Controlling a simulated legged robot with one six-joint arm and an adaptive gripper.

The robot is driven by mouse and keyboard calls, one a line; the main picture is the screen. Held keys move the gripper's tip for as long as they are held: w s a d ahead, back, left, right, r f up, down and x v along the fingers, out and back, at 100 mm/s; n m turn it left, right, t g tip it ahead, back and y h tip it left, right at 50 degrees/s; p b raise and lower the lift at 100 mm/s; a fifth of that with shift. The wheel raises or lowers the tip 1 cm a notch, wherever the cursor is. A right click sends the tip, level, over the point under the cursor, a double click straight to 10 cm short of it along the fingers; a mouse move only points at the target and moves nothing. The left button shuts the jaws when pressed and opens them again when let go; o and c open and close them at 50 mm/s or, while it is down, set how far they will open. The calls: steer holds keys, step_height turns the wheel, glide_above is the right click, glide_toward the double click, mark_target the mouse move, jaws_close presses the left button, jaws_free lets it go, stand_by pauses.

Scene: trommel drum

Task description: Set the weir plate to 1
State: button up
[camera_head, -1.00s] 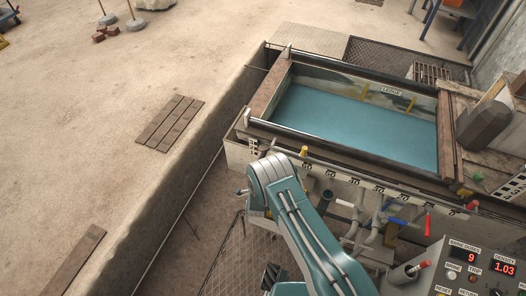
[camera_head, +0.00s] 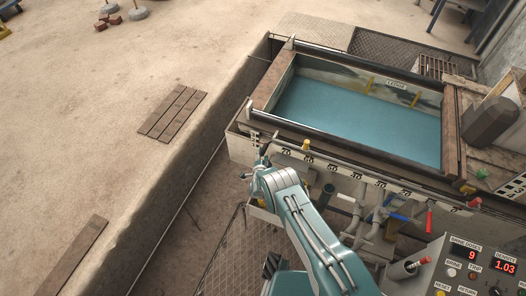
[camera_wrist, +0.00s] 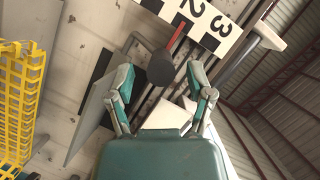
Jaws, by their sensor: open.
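In the wrist view, a white scale plate (camera_wrist: 213,27) carries the black numerals 2 and 3 and black blocks. A thin red pointer (camera_wrist: 180,34) lies beside it, near the numeral 2. A dark round knob (camera_wrist: 160,68) on a grey bent bar sits between and just beyond the fingertips of my gripper (camera_wrist: 159,72). The gripper is open, with one finger on each side of the knob; contact cannot be told. A grey flat plate (camera_wrist: 100,100) lies left of the fingers; I cannot tell if it is the weir plate. In the head view my gripper (camera_head: 264,160) is at the tank's near left corner.
The tank (camera_head: 350,116) holds blue-green water. Pipes with blue and red valve handles (camera_head: 429,219) run along its front. A control panel (camera_head: 470,262) at lower right reads 9 and 1.03. Yellow mesh (camera_wrist: 20,95) shows left in the wrist view.

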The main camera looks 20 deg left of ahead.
steer(key=shift+x, duration=1.1)
